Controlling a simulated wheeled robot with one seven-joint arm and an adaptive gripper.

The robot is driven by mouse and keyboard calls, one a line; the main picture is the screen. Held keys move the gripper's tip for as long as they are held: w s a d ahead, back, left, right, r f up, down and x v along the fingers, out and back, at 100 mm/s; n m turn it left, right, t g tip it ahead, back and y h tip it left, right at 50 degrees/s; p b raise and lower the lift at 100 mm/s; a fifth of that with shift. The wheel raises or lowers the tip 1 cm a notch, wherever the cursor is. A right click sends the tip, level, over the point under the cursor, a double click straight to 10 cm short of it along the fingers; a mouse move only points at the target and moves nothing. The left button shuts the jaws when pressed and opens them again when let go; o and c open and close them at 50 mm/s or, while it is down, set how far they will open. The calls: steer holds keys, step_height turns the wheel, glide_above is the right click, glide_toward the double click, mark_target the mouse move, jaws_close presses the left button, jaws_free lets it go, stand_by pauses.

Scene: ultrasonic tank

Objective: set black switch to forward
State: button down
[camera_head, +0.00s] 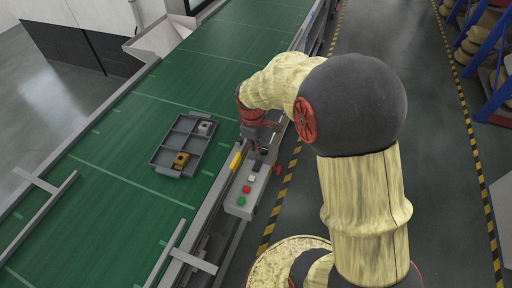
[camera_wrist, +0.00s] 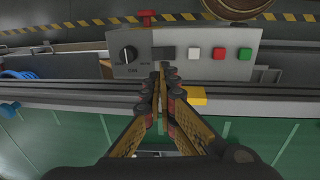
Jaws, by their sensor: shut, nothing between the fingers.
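The control box (camera_wrist: 220,68) in the wrist view is a grey panel on the conveyor's side rail. On its left part is a round black switch knob (camera_wrist: 127,54) with small lettering around it; its exact pointing is too small to read. A dark rectangular piece (camera_wrist: 163,53) sits right of the knob. My gripper (camera_wrist: 162,70) is shut and empty. Its fingertips show just below the dark piece and right of the knob; contact cannot be told. In the head view my gripper (camera_head: 259,156) is over the far end of the box (camera_head: 238,207), and the knob is hidden there.
White (camera_wrist: 194,54), red (camera_wrist: 219,53) and green (camera_wrist: 244,54) buttons sit right of the knob. A red part (camera_wrist: 147,17) sticks out beyond the box. A yellow block (camera_wrist: 195,96) is on the rail. A grey tray (camera_head: 163,154) with parts lies on the green conveyor (camera_head: 120,195).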

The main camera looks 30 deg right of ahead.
mark_target(256, 167)
steer(key=f, duration=0.3)
steer(key=d+f+b, duration=0.1)
steer(key=f, duration=0.3)
steer(key=w+f+b, duration=0.1)
steer(key=f, duration=0.3)
steer(key=shift+d, duration=0.15)
steer(key=shift+p, duration=0.4)
steer(key=shift+w+d+f+g+y+p, duration=0.1)
steer(key=shift+d+f+g+y+p, duration=0.2)
steer(key=shift+p, duration=0.4)
steer(key=shift+a, duration=0.3)
steer(key=shift+s+a, duration=0.5)
steer(key=shift+a, duration=0.05)
steer(key=shift+r, duration=0.1)
